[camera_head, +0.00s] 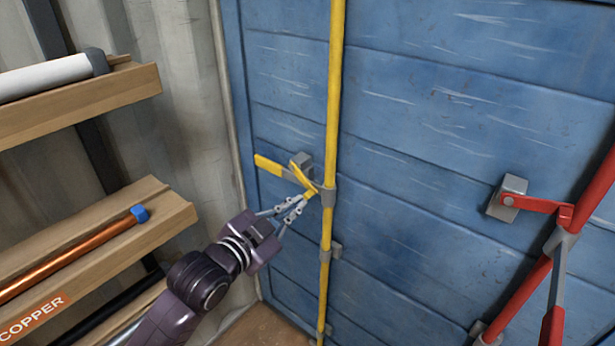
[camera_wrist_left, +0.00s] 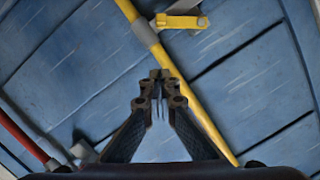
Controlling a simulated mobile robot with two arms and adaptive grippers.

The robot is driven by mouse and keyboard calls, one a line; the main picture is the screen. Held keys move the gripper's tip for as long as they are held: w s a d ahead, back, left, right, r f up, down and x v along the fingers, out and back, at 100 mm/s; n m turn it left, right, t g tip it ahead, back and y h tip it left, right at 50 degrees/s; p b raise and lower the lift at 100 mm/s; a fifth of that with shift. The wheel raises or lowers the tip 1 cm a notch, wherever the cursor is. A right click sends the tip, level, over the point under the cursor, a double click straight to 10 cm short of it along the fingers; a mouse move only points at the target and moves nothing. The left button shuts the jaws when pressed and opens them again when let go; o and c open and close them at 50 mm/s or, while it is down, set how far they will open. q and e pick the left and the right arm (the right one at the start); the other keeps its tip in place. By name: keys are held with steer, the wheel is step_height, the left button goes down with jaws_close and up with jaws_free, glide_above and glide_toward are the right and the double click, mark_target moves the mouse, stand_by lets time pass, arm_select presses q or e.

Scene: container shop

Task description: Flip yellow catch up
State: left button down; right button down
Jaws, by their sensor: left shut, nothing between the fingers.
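The yellow lock bar (camera_head: 332,110) runs upright on the blue container door. A yellow handle (camera_head: 268,165) sticks out to its left beside a grey bracket (camera_head: 302,161). A slanting yellow piece (camera_head: 303,177), which looks like the catch, sits at the bracket. My left gripper (camera_head: 300,203) is shut and empty, just below these yellow parts and left of the bar; I cannot tell whether it touches them. In the left wrist view, the shut fingertips (camera_wrist_left: 160,75) overlap the bar (camera_wrist_left: 195,105), and a short yellow arm (camera_wrist_left: 182,22) lies above them. My right gripper is out of view.
A red lock bar (camera_head: 590,200) with a red arm and grey bracket (camera_head: 508,198) is at the right. Wooden racks (camera_head: 100,95) hold a white pipe and a copper pipe (camera_head: 80,255) at the left.

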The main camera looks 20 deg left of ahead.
mark_target(307, 195)
arm_select(q)
steer(key=shift+a+r, duration=0.1)
steer(key=shift+a, duration=0.25)
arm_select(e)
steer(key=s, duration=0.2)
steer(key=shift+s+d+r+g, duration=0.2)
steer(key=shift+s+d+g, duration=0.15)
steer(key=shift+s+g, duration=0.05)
arm_select(q)
steer(key=shift+w, duration=0.15)
